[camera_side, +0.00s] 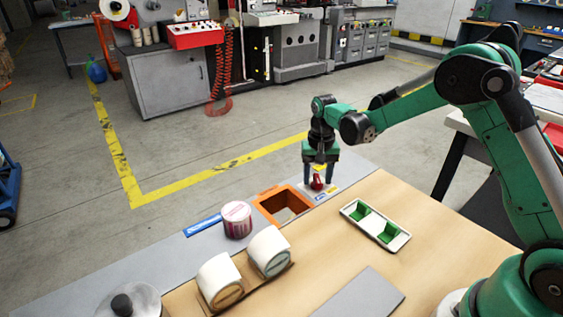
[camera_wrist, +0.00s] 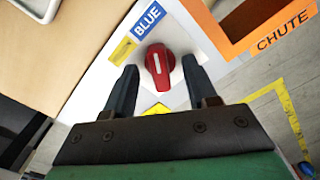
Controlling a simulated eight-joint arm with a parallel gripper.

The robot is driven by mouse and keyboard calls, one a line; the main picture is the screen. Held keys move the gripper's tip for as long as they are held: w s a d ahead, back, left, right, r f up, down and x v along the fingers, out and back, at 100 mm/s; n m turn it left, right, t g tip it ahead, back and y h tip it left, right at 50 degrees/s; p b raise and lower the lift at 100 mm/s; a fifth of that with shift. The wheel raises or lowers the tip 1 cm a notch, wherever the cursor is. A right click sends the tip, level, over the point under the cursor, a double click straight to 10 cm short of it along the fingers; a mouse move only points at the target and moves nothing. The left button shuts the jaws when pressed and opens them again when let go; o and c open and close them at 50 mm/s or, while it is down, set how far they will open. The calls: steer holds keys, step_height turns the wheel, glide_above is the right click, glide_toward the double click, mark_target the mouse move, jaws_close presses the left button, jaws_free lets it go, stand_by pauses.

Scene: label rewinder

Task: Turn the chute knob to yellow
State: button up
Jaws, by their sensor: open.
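The red chute knob (camera_wrist: 158,68) has a white line on its face, running nearly up and down in the wrist view. It sits on a pale plate with a blue tag reading BLUE (camera_wrist: 149,19) above it and a yellow patch (camera_wrist: 123,51) to its upper left. Another yellow patch (camera_wrist: 157,109) lies below the knob, partly hidden by my gripper. My gripper (camera_wrist: 160,68) is open, with one finger on each side of the knob and gaps between. In the side view, my gripper (camera_side: 320,183) points down over the knob (camera_side: 317,182).
The orange chute frame (camera_side: 268,209) lies just left of the knob. A pink-and-white roll (camera_side: 236,220) and two white rolls (camera_side: 220,281) stand further left. A white tray with green blocks (camera_side: 375,226) lies on the wooden table, whose middle is mostly clear.

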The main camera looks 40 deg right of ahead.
jaws_close()
steer(key=shift+n, duration=0.4)
steer(key=n, duration=1.3)
stand_by(0.3)
stand_by(0.4)
jaws_free()
